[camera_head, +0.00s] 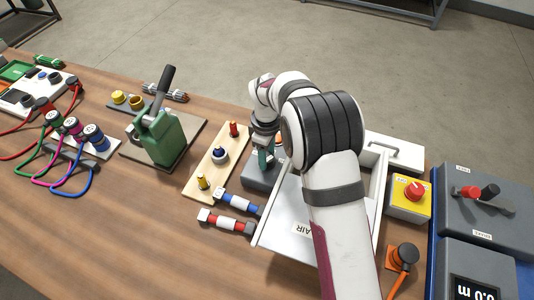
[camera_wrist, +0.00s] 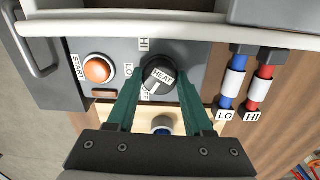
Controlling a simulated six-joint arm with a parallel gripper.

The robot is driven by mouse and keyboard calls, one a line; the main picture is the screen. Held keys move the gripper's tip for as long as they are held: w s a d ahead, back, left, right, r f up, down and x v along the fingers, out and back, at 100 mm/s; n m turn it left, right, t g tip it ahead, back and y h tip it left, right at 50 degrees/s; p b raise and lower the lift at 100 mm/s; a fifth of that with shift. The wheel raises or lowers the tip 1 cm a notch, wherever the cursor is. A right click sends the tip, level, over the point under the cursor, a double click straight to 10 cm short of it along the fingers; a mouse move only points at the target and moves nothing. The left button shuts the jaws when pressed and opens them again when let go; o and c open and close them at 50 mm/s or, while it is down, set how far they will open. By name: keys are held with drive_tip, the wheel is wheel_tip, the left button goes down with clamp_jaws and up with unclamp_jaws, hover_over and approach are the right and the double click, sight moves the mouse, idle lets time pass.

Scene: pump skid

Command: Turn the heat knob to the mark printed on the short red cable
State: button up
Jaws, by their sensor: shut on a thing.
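The black heat knob (camera_wrist: 161,74) sits on a grey panel (camera_wrist: 112,48) in the wrist view, with marks HI, LO and OFF around it. Its white line points down-left, towards OFF. My gripper (camera_wrist: 160,84) is shut on the knob, one green finger on each side. In the head view my gripper (camera_head: 264,158) is over the panel and the knob is hidden. The short red cable (camera_wrist: 262,84) has a white band and a tag reading HI. Beside it lies a short blue cable (camera_wrist: 229,88) tagged LO. The red cable also shows in the head view (camera_head: 240,228).
An orange START button (camera_wrist: 98,69) is left of the knob. A white drawer tray (camera_head: 270,235) stands close under my arm. The table's front left is clear.

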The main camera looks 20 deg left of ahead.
clamp_jaws()
drive_tip(key=shift+m, duration=0.3)
drive_tip(key=m, duration=0.4)
drive_tip(key=shift+m, duration=0.4)
drive_tip(key=m, duration=1.2)
drive_tip(key=shift+a+m, duration=0.1)
drive_tip(key=shift+m, duration=0.2)
drive_tip(key=m, duration=0.5)
drive_tip(key=shift+m, duration=0.4)
